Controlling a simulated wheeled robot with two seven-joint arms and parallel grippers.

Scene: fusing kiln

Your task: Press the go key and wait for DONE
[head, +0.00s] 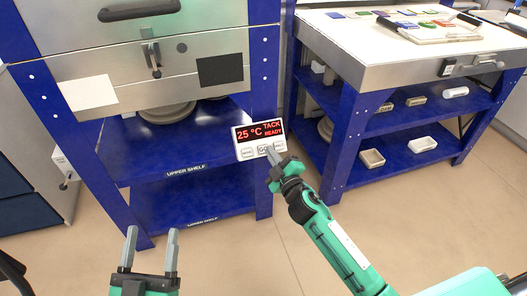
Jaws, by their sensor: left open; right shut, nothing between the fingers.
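The kiln controller (246,142) is a small white box on the front right leg of the blue kiln stand. Its dark screen (259,131) reads "25 °C TACK READY" in red. A row of keys lies below the screen, with the go key (264,150) in the middle. My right gripper (270,153) is shut and empty, its tip at the go key or just in front of it; I cannot tell whether it touches. It partly covers the lower right of the controller. My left gripper (151,236) is open and empty, low in front of the stand.
The kiln (130,70) with its steel front and black handle stands above blue shelves (150,145) labelled "UPPER SHELF" and "LOWER SHELF". A blue workbench (345,135) with a white top and small dishes stands to the right. The floor between is clear.

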